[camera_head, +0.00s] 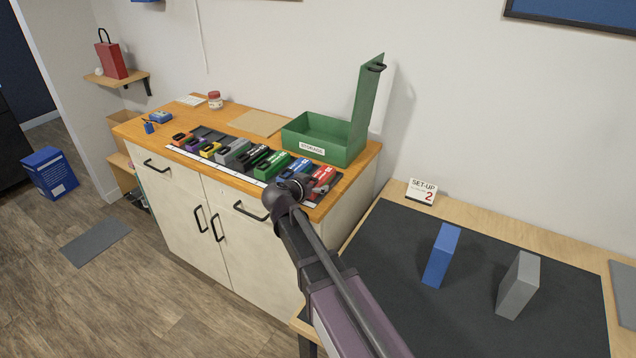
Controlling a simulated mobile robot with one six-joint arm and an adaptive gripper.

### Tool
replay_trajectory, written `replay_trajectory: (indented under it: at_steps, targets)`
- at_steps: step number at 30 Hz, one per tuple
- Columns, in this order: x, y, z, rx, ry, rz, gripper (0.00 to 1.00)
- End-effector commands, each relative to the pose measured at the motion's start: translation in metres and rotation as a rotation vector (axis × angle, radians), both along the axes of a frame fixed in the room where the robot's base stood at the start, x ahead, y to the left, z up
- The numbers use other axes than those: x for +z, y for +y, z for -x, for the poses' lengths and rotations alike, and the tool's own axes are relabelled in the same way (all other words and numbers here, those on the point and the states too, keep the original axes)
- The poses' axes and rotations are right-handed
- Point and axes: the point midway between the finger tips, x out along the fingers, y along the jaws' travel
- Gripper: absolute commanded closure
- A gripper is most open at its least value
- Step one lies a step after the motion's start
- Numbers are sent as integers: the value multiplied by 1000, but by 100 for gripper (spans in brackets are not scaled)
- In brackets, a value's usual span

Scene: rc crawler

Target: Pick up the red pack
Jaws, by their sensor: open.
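The red pack (325,174) lies at the right end of a row of coloured packs on the wooden cabinet top. Its near part is partly hidden by the end of my arm. My gripper (303,187) is over the front right edge of the cabinet, just left of and in front of the red pack in the picture. It is open. The fingers are small and dark here, and I cannot tell how far they are from the pack. A blue pack (298,168) lies just left of the red one.
A green box (348,148) labelled STORAGE stands open behind the row. Further packs, such as a green one (271,162), lie close together leftward. A table with a dark mat (400,300) stands at right, bearing a blue block (441,256) and a grey block (518,286).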

Motion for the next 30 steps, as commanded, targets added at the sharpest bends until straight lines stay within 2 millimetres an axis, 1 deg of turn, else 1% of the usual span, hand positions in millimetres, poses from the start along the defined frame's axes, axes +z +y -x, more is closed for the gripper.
replay_trajectory:
  at_steps: [8, 9, 11, 12, 14, 15, 17, 18, 30]
  targets:
    - [0, 0, 0, 0, 0, 0, 0]
    - [0, 0, 0, 0, 0, 0, 12]
    - [0, 0, 0, 0, 0, 0, 30]
    - [0, 0, 0, 0, 0, 0, 42]
    - [0, 0, 0, 0, 0, 0, 59]
    - [0, 0, 0, 0, 0, -1, 71]
    - [0, 0, 0, 0, 0, -1, 89]
    - [0, 0, 0, -1, 1, -2, 94]
    - [0, -1, 0, -3, 2, -4, 94]
